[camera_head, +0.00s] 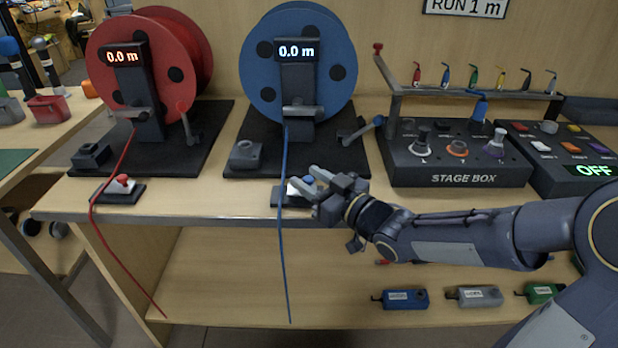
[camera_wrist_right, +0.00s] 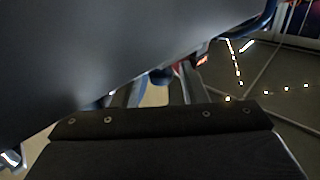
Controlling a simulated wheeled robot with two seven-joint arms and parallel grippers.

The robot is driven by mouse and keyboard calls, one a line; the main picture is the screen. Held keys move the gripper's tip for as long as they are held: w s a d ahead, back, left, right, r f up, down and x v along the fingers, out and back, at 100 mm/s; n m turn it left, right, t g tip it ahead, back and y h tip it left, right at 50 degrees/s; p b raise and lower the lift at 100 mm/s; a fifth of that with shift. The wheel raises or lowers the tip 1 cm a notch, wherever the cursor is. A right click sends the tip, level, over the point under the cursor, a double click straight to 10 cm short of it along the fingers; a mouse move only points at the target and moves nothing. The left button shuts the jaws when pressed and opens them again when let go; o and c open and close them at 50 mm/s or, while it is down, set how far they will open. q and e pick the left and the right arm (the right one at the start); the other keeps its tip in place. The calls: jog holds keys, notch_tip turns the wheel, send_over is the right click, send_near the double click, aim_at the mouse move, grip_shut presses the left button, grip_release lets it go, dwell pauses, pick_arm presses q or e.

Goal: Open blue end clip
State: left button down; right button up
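The blue end clip (camera_head: 280,199) is a small dark base with a white part and a blue knob, at the front edge of the bench below the blue reel (camera_head: 258,62). The blue cable (camera_head: 284,245) runs down from the reel past the clip and hangs over the edge. My right gripper (camera_head: 290,180) is at the clip, its two fingers apart on either side of the knob. In the right wrist view the blue knob (camera_wrist_right: 160,76) shows between the fingers. Whether they touch it, I cannot tell. The gripper hides part of the clip. My left gripper is out of view.
The red reel (camera_head: 180,45) and red end clip (camera_head: 122,190) stand to the left, with a hanging red cable (camera_head: 112,235). The stage box (camera_head: 450,177) is to the right. Small boxes, including a blue one (camera_head: 404,299), lie on the lower shelf (camera_head: 235,280).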

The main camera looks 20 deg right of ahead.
aim_at(312, 179)
jog(key=p+v, duration=0.1)
jog(key=v, duration=0.4)
jog(key=shift+s+d+r, duration=0.1)
jog(key=shift+s+d, duration=0.4)
jog(key=shift+s, duration=0.4)
